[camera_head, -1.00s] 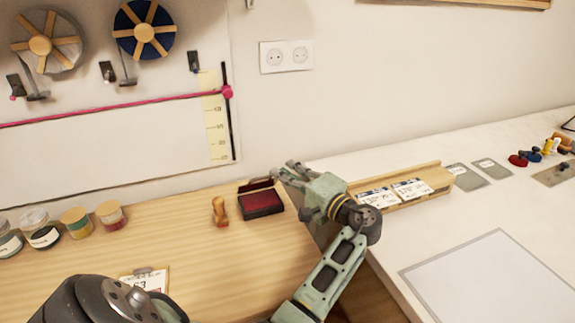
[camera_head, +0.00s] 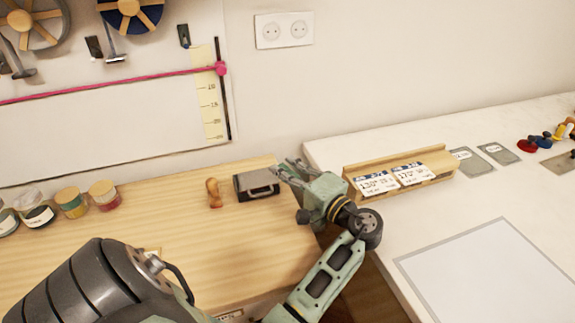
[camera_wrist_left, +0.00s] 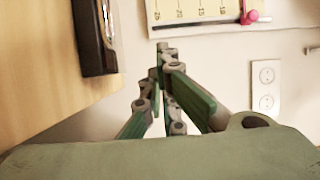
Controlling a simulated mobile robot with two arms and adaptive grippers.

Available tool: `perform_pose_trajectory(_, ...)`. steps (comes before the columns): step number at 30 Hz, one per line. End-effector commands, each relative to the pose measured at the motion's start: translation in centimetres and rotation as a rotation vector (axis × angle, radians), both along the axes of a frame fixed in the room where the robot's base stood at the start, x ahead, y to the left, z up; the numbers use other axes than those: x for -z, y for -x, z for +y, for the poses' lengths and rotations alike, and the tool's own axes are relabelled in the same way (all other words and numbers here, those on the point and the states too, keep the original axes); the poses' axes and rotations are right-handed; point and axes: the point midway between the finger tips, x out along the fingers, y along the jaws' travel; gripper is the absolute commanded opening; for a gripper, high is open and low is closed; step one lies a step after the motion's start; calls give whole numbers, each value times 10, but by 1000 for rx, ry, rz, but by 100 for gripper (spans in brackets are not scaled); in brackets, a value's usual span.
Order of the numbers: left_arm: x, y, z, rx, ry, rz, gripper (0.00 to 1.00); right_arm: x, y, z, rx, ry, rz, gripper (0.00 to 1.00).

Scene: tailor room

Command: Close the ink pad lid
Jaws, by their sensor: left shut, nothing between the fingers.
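The ink pad (camera_head: 257,184) sits near the back right of the wooden table. Its dark grey lid lies down over the pad, with a metal clasp on top, and no red pad surface shows. The ink pad also shows at the upper left of the left wrist view (camera_wrist_left: 90,40). My left gripper (camera_head: 285,169) is just right of the ink pad, apart from the lid as far as I can see. Its fingers are shut and empty, also in the left wrist view (camera_wrist_left: 166,55). My right gripper is not in view.
A wooden-handled stamp (camera_head: 213,193) stands just left of the ink pad. Several jars (camera_head: 72,202) stand at the table's left. On the white table to the right is a wooden holder (camera_head: 432,163) with cards. The wood in front of the ink pad is clear.

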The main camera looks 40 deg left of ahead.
Motion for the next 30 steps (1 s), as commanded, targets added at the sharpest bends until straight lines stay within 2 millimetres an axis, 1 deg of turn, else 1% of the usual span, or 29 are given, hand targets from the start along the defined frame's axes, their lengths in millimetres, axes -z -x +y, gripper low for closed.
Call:
perform_pose_trajectory(7,0,0,0,0,0,0,0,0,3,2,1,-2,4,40)
perform_pose_trajectory(11,-9,0,0,0,0,-1,0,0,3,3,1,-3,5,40)
perform_pose_trajectory(14,-25,0,0,-1,1,-5,0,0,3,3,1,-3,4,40)
perform_pose_trajectory(21,-71,0,0,0,1,-5,0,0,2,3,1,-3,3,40)
perform_pose_trajectory(24,-86,0,0,0,1,-4,0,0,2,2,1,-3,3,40)
perform_pose_trajectory(27,-95,0,0,-1,1,-2,0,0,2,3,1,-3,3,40)
perform_pose_trajectory(30,-99,0,0,-1,0,0,0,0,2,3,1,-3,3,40)
